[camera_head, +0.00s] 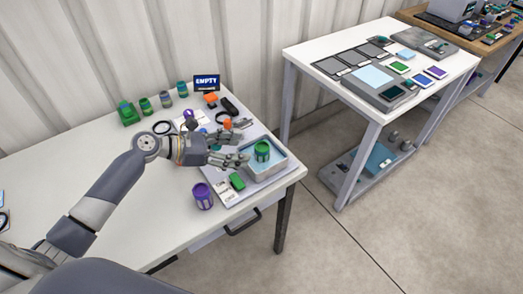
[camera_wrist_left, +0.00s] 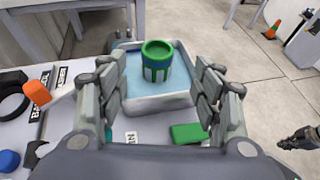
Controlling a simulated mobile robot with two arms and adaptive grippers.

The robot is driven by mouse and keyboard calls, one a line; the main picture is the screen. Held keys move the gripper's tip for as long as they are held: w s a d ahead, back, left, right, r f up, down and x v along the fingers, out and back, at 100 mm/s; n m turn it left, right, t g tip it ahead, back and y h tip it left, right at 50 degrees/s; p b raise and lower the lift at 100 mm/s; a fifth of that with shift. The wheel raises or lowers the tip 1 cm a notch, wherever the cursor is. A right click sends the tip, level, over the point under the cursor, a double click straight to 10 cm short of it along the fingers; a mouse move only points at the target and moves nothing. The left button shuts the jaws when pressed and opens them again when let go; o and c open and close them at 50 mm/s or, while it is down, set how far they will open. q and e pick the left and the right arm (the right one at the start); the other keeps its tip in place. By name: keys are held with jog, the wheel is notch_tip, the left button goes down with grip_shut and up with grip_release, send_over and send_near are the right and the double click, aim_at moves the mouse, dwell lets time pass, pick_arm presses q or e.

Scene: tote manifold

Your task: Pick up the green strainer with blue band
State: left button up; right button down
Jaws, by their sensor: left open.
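The green strainer with a blue band (camera_head: 262,151) stands upright in a grey tub with a light blue inside (camera_head: 281,161) near the right end of the white table. In the left wrist view the strainer (camera_wrist_left: 157,62) is in the tub (camera_wrist_left: 183,99), ahead of and between the two fingers. My left gripper (camera_head: 244,150) is open and empty, just left of the strainer; its fingers also show in the left wrist view (camera_wrist_left: 160,95). They do not appear to touch the strainer.
A green block (camera_head: 237,181) lies in front of the tub, and a purple cup (camera_head: 202,196) stands near the table's front edge. Several green and grey pieces stand at the back, beside an "EMPTY" sign (camera_head: 207,83). Another table (camera_head: 330,55) stands right, across a floor gap.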

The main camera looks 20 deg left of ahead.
aim_at(256, 148)
pick_arm(q)
jog(key=x, duration=0.2)
jog(key=shift+w+d, duration=0.15)
jog(key=shift+d, duration=0.1)
jog(key=shift+w+d+f, duration=0.15)
jog(key=shift+w+d, duration=0.05)
jog(key=shift+w+d+f, duration=0.1)
jog(key=shift+w+d, duration=0.1)
jog(key=p+x, duration=0.1)
jog(key=x, duration=0.3)
jog(key=shift+w+d, duration=0.1)
jog(key=shift+w, duration=0.15)
jog(key=shift+w+d, duration=0.1)
jog(key=c, duration=1.2)
pick_arm(e)
jog(key=shift+s+d+r, duration=0.45)
jog(key=shift+s+r, duration=0.1)
jog(key=shift+s, duration=0.15)
